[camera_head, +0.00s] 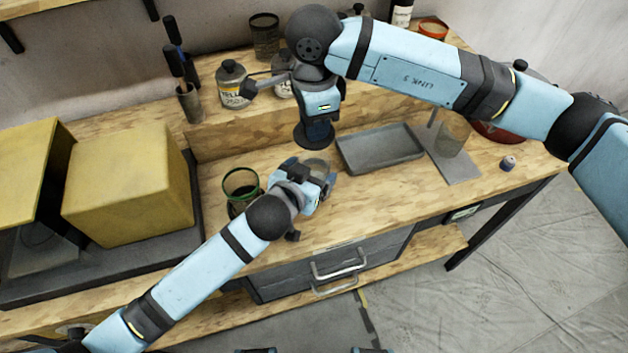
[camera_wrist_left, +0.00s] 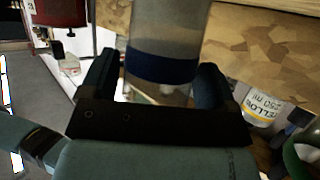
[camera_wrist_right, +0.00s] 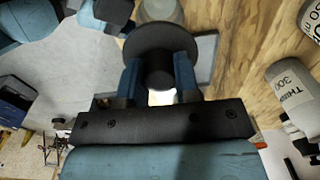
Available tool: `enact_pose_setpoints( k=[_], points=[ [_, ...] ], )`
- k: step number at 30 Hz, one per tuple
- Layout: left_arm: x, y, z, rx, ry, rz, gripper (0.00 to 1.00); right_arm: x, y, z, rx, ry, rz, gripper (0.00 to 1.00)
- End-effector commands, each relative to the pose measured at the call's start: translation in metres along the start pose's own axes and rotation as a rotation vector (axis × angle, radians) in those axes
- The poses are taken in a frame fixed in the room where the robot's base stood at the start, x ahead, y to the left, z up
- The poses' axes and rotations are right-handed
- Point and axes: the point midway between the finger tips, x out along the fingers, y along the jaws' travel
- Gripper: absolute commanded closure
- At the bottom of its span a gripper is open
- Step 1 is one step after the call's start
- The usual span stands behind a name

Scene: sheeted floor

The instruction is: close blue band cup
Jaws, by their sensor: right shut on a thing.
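The blue band cup (camera_head: 318,166) is a clear cup on the workbench, partly hidden by my left gripper (camera_head: 310,185). In the left wrist view the cup (camera_wrist_left: 165,65) stands between my left fingers, with its dark blue band at finger level. The fingers flank it closely; I cannot tell whether they press on it. My right gripper (camera_head: 318,112) is shut on the knob of a dark round lid (camera_head: 314,136). The lid (camera_wrist_right: 160,40) is held in the air behind the cup as the head view sees it, apart from it. The cup's base is hidden.
A green-rimmed cup (camera_head: 240,184) stands left of the blue band cup. A grey tray (camera_head: 380,150) lies to the right, beside a board with a clear cup (camera_head: 453,138). A yellow box (camera_head: 130,190) fills the left.

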Motion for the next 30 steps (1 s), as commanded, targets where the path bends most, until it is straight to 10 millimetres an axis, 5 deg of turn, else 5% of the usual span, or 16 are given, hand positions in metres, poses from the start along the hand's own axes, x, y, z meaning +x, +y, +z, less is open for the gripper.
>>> enact_pose_setpoints(
  k=[1,6,11,21,30],
  points=[
    [0.000,0.000,0.000,0.000,0.000,0.000,0.30,0.000,0.000,0.000,0.000,0.000,0.000,0.92],
    [0.000,0.000,0.000,0.000,0.000,0.000,0.69,0.000,0.000,0.000,0.000,0.000,0.000,0.92],
    [0.000,0.000,0.000,0.000,0.000,0.000,0.70,0.005,0.000,0.000,0.000,0.000,0.001,0.92],
    [0.000,0.000,0.000,0.001,0.000,0.000,0.70,0.049,0.001,0.000,-0.001,-0.002,0.000,0.92],
    [0.000,0.000,0.000,0.001,0.000,-0.001,0.70,0.050,0.000,0.000,0.000,-0.002,-0.002,0.92]
  ],
)
